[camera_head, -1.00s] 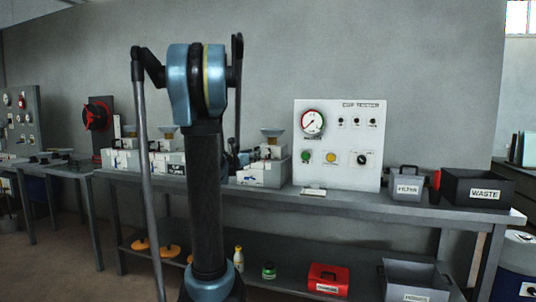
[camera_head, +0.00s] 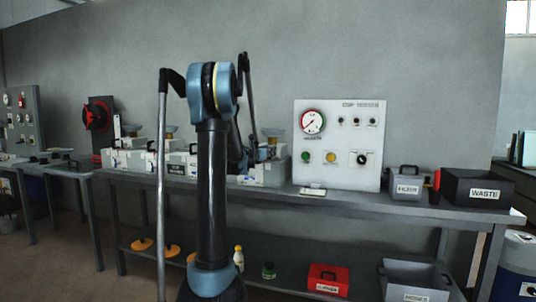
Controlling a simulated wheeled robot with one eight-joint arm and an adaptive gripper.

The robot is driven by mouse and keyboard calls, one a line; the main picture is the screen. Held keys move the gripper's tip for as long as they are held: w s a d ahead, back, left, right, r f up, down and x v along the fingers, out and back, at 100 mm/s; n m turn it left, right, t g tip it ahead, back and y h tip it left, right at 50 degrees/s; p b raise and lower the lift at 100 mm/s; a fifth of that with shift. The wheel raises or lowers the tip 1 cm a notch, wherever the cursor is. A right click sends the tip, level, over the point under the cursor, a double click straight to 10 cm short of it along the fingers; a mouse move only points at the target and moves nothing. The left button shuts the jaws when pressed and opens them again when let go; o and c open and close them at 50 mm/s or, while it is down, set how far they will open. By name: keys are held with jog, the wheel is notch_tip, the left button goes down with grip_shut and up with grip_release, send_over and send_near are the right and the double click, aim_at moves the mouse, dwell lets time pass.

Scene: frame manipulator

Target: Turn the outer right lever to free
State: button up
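My arm stands upright in the middle of the view, and its forearm reaches down behind the upright link toward the bench. The far end of my arm (camera_head: 240,156) is a dark and blue shape in front of the units on the bench. It is partly hidden by my own arm, and I cannot make out fingertips. A row of white-grey units (camera_head: 128,160) with grey-blue tops stands on the bench. My arm covers part of the row. The outer right lever cannot be told apart at this size, nor can its position or any contact with it.
The bench (camera_head: 350,203) runs across the view. On it are a white tester panel (camera_head: 340,172) with a gauge and knobs, a grey filter box (camera_head: 407,188) and a black waste bin (camera_head: 478,190). A red box (camera_head: 328,279) and a grey bin (camera_head: 415,280) sit below.

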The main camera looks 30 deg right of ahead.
jog(key=shift+w+d, duration=0.15)
jog(key=shift+d, duration=0.15)
jog(key=shift+c, duration=0.5)
grip_shut()
